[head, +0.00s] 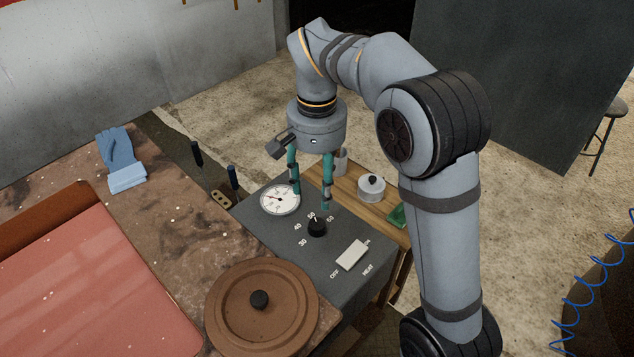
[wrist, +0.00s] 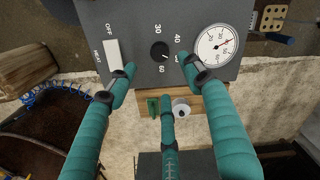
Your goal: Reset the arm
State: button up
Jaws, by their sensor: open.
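My gripper (head: 311,197) hangs from my arm with its teal fingers pointing down over the dark grey control box (head: 262,217). The fingers are spread apart with nothing between them. In the wrist view the spread fingertips (wrist: 157,64) show around the black dial knob (wrist: 160,50), which also shows in the head view (head: 317,227). I see no clear contact with the knob. The knob sits among the numbers 30, 40, 50 and 60. A white rocker switch (head: 352,255) lies between OFF and HEAT; its position is hard to tell.
A round white gauge (head: 280,199) is on the box. A brown round lid (head: 262,304) with a black knob sits in front. Blue gloves (head: 121,160) lie on the stained bench. A small lidded metal pot (head: 371,187) and a green item (head: 397,216) stand on a wooden shelf behind.

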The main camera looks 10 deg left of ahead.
aim_at(317, 223)
dwell(0.5)
notch_tip(317, 223, down, 12)
jog(key=shift+r, duration=0.1)
dwell(0.4)
dwell(0.3)
